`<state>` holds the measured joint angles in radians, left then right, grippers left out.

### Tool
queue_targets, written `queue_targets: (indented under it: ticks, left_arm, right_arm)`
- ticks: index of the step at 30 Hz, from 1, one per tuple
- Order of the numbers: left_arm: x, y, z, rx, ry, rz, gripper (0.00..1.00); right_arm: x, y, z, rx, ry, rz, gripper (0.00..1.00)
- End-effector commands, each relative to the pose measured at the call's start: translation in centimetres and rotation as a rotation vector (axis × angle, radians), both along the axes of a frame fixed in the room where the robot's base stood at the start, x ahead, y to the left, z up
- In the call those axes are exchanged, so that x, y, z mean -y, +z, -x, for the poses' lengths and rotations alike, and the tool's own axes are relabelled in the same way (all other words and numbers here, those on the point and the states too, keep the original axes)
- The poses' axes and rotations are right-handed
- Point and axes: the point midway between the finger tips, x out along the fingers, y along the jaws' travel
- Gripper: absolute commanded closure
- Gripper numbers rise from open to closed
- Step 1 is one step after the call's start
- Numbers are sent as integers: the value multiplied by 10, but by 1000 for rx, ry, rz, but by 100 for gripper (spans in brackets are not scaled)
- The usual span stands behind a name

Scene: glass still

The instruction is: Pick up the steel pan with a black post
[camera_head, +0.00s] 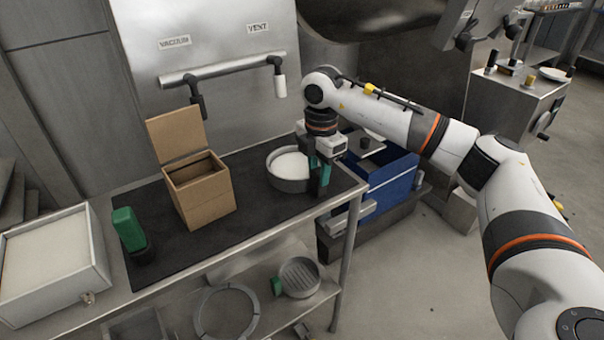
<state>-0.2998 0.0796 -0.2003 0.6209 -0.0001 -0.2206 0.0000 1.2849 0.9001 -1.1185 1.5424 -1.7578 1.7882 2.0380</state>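A round steel pan (273,178) with a white fill stands on the dark mat at the right end of the bench. My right gripper (319,180) points down at the pan's right edge, with its teal fingers in front of that edge. I cannot tell whether the fingers touch the pan or grip anything, and no black post shows clearly on the pan; the fingers and wrist hide its right side. My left gripper is not in view.
An open cardboard box (203,196) and a green-topped item (128,229) stand on the mat (262,217). A white-filled tray (103,247) is at far left. A blue container (392,178) is beyond the bench's right end. A pipe (230,70) runs along the back panel.

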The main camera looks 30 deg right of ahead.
Motion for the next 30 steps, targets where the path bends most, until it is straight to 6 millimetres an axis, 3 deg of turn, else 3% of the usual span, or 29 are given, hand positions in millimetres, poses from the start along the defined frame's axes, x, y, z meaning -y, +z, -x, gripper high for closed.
queue_targets:
  ticks: [1,4,5,10,30]
  left_arm:
    - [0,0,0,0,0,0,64]
    - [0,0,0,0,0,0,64]
    - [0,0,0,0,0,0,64]
    - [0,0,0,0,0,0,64]
    - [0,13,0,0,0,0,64]
  right_arm:
    - [0,0,0,0,0,0,86]
    - [0,0,0,0,0,0,100]
    - [0,0,0,0,0,0,74]
    - [0,0,0,1,0,0,100]
    - [0,17,0,2,0,-1,100]
